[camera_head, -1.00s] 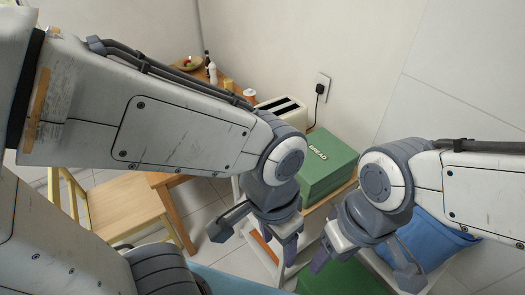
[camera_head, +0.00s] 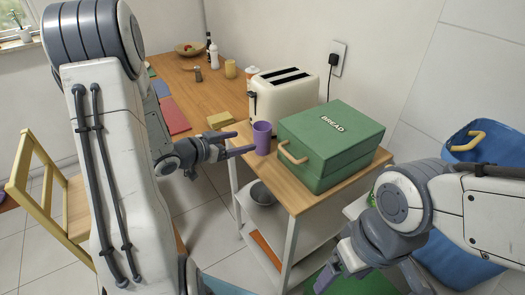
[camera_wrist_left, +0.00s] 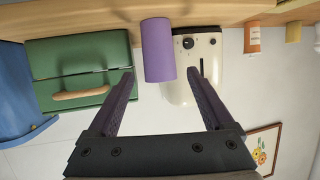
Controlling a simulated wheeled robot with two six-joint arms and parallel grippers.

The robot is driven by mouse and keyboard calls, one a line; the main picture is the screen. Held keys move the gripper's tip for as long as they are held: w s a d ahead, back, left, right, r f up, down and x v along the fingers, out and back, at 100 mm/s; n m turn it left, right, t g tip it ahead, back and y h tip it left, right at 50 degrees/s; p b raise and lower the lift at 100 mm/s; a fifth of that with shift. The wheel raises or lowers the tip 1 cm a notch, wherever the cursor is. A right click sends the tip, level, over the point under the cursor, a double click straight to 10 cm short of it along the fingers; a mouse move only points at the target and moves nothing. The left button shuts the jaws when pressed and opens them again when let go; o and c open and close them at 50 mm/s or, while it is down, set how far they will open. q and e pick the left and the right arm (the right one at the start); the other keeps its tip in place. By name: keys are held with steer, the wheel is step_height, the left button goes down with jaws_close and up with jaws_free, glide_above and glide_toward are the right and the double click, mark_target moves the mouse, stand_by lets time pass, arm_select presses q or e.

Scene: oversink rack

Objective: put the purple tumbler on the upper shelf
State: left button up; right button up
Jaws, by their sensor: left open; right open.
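The purple tumbler (camera_head: 262,138) stands upright on the wooden cart top (camera_head: 297,197), in front of the toaster and left of the green bread box. My left gripper (camera_head: 246,143) is open and empty, its fingers pointing at the tumbler. In the left wrist view, which is upside down, the tumbler (camera_wrist_left: 158,50) shows between and beyond the open fingertips (camera_wrist_left: 160,74); I cannot tell whether they touch it. My right gripper (camera_head: 368,280) is open and empty, low at the bottom right of the head view. I cannot identify the upper shelf in these views.
The cream toaster (camera_head: 285,98) and green bread box (camera_head: 335,140) stand close to the tumbler. A metal bowl (camera_head: 262,194) sits on a lower cart shelf. A wooden table (camera_head: 185,90) holds small items behind. A blue bin (camera_head: 480,215) stands at the right.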

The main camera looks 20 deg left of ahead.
mark_target(256, 138)
arm_select(q)
steer(key=shift+h, duration=0.3)
steer(key=x, duration=0.9)
steer(key=shift+w+d+f, duration=0.1)
steer(key=shift+w+d, duration=0.05)
steer(key=shift+w, duration=0.25)
steer(key=c, duration=1.1)
